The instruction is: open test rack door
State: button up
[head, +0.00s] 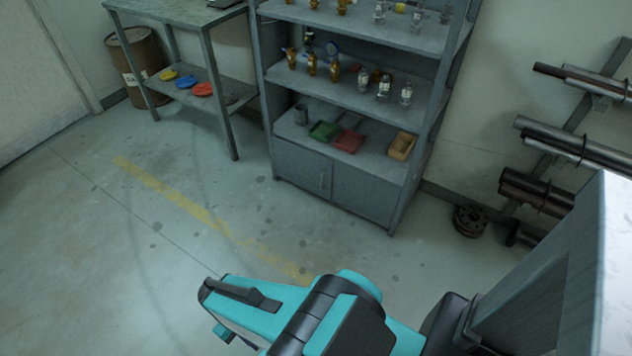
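A grey shelf unit (355,95) stands against the back wall, with open shelves above and a low cupboard at its base. The cupboard has two doors, a left door (300,170) and a right door (365,192), and both look shut. A thin upright handle (323,181) shows near the seam between them. I cannot tell whether this unit is the test rack; no label is readable. My teal and black arm crosses the bottom of the head view, well apart from the unit. My gripper's fingers do not show.
A workbench (185,14) with coloured discs on its lower shelf stands at the back left, beside a brown drum (137,62). Pipes on a wall rack (575,140) stick out at right. A dark flange (470,220) lies on the floor. The floor before the unit is clear.

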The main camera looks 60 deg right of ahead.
aim_at(313, 171)
jog(key=i, duration=0.95)
jog(key=z, duration=0.05)
